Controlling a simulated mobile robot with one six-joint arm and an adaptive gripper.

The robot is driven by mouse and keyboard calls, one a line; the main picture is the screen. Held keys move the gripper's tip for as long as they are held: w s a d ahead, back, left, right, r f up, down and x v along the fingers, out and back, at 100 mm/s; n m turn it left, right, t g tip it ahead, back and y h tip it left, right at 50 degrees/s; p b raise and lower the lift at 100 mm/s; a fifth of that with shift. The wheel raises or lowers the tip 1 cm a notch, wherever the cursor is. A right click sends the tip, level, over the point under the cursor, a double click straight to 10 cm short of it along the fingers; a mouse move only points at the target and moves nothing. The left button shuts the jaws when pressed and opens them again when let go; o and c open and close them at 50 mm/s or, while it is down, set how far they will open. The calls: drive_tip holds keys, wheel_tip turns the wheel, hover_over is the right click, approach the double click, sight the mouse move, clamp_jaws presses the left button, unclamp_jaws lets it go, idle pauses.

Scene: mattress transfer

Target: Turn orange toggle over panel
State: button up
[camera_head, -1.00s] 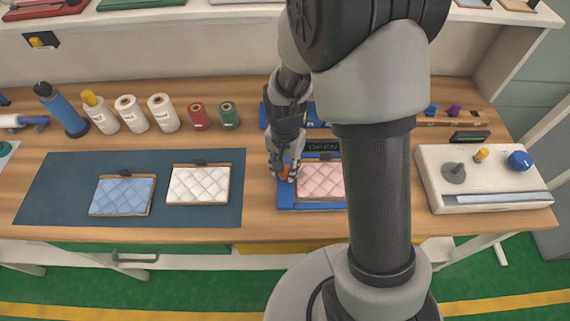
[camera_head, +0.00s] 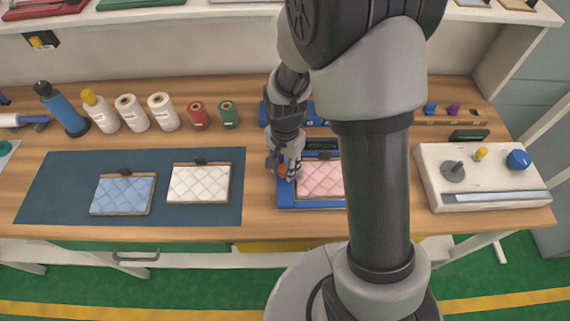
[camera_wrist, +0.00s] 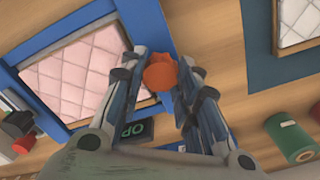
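The orange toggle (camera_wrist: 160,74) stands on the blue frame of the panel fixture (camera_wrist: 157,30), beside the pink quilted panel (camera_wrist: 75,70). In the wrist view it sits between my fingertips. My gripper (camera_wrist: 165,66) is closed in on it from both sides, and the fingers appear to touch it. In the head view my gripper (camera_head: 284,170) is at the fixture's left edge, with the orange toggle (camera_head: 282,170) partly hidden by the fingers. The pink panel (camera_head: 319,178) lies in the fixture; my arm hides its right part. A dark display (camera_head: 323,146) behind it reads OPEN.
A dark mat (camera_head: 70,165) at left holds a blue panel (camera_head: 123,194) and a white panel (camera_head: 199,183). Several spools, including a green one (camera_head: 228,114), stand behind. A white control box (camera_head: 480,178) is at right. Bare wood lies between mat and fixture.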

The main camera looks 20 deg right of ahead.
sight(285, 168)
drive_tip(key=o, duration=0.4)
drive_tip(key=shift+c, duration=0.2)
wheel_tip(285, 168, up, 12)
idle(0.4)
idle(0.4)
